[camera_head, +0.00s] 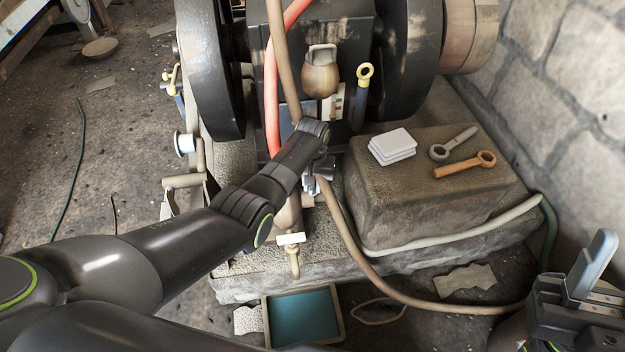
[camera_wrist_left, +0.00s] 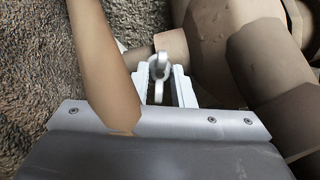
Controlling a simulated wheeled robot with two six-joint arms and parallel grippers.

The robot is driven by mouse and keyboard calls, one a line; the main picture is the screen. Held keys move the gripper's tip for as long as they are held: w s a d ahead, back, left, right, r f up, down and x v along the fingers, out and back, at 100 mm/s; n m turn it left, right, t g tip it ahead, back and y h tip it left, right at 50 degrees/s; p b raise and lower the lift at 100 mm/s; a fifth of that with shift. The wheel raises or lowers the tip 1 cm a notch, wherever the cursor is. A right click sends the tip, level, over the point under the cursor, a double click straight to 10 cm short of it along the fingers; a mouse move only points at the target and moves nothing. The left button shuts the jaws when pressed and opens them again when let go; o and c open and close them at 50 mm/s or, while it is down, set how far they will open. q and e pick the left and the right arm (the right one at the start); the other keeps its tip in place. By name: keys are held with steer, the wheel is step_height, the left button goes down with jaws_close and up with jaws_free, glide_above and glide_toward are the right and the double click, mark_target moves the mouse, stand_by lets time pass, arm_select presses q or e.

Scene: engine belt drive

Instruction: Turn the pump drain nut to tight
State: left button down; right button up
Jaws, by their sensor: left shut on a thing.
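My left gripper (camera_head: 314,186) reaches down at the front of the engine base, among the pipes. In the left wrist view its two pale fingers (camera_wrist_left: 164,88) are shut on a small light-grey looped piece, which I take for the pump drain nut (camera_wrist_left: 160,66). The nut sits at the end of a tan pipe fitting (camera_wrist_left: 172,46). In the head view the nut is hidden behind the gripper and arm. No tight or loose marking can be read. My right gripper (camera_head: 592,280) is at the lower right, away from the pipes, only partly in view.
A brown hose (camera_head: 352,240) passes right beside my left gripper. A stone block (camera_head: 420,205) to the right bears white pads (camera_head: 392,147), a grey wrench (camera_head: 455,143) and an orange wrench (camera_head: 463,166).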

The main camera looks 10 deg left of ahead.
arm_select(q)
steer(key=c, duration=1.5)
jaws_free()
steer(key=shift+c, duration=0.2)
